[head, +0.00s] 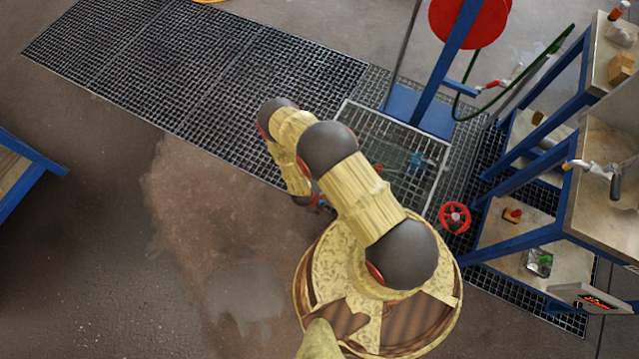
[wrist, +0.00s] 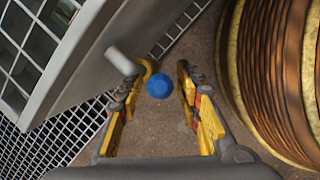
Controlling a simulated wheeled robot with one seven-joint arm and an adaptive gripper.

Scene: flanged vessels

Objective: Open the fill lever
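My gripper (wrist: 159,73) is open in the wrist view, its two yellow-and-black fingers apart. A round blue end piece (wrist: 159,86) shows between the fingers, with no clear contact. A brass-coloured curved fitting (wrist: 147,68) and a pale grey rod (wrist: 123,61) are beside it, near the left fingertip. These look like a valve at the side of a grey box (wrist: 85,70); no label shows which part is the fill lever. In the head view, my arm mostly hides the gripper, which is low beside the mesh-topped box (head: 362,112).
A red handwheel (head: 455,217) is right of the box. A red reel (head: 470,18) on a blue post stands behind. A blue-framed bench (head: 600,215) with tools is at right. Floor grating (head: 200,75) and open floor lie left. My round base is close at right in the wrist view.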

